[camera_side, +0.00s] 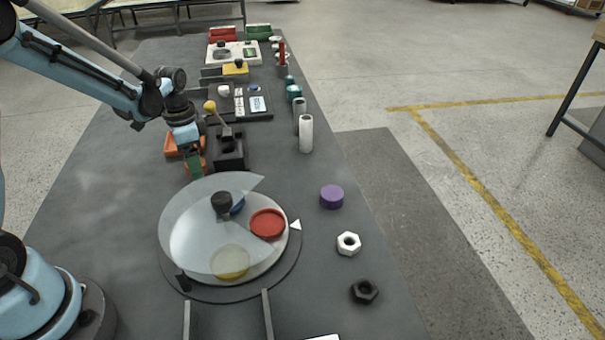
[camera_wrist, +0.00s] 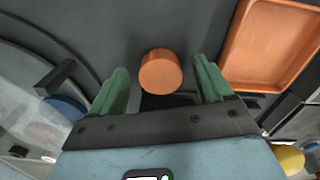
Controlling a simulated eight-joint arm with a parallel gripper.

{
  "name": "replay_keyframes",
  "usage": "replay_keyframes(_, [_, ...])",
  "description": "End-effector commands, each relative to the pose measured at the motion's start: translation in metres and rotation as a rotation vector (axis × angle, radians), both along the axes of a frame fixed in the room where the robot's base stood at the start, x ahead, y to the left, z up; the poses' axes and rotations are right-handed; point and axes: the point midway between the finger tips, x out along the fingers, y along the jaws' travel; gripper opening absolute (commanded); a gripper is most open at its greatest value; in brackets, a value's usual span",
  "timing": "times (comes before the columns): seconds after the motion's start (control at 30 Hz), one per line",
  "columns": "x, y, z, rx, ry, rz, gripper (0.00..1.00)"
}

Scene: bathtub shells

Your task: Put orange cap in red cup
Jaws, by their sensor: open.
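The orange cap (camera_wrist: 160,72) lies on the dark table between and just ahead of the two green fingers in the wrist view. My gripper (camera_wrist: 161,82) is open around that line, with dark gaps between cap and fingers. In the side view my gripper (camera_side: 194,168) is low beside the black lever box, and the cap is mostly hidden there. The red cup (camera_side: 267,223) sits on the round turntable (camera_side: 292,252), in or at the edge of the open wedge of the clear cover (camera_side: 190,225). It looks empty.
A yellow cup (camera_side: 231,264) and a blue cup (camera_side: 238,206) sit under the cover, which has a black knob (camera_side: 221,202). An orange tray (camera_wrist: 264,50) is right of the cap. The lever box (camera_side: 230,155) stands close to my gripper. A purple disc (camera_side: 331,197) lies right.

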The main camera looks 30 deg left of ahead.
Motion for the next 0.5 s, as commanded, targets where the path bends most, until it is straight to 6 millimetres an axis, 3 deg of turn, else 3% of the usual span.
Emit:
replay_keyframes(0.13, [0.0000, 0.0000, 0.0002, 0.000, 0.000, 0.000, 0.77])
replay_keyframes(0.5, [0.0000, 0.0001, 0.0005, 0.000, 0.000, 0.000, 0.20])
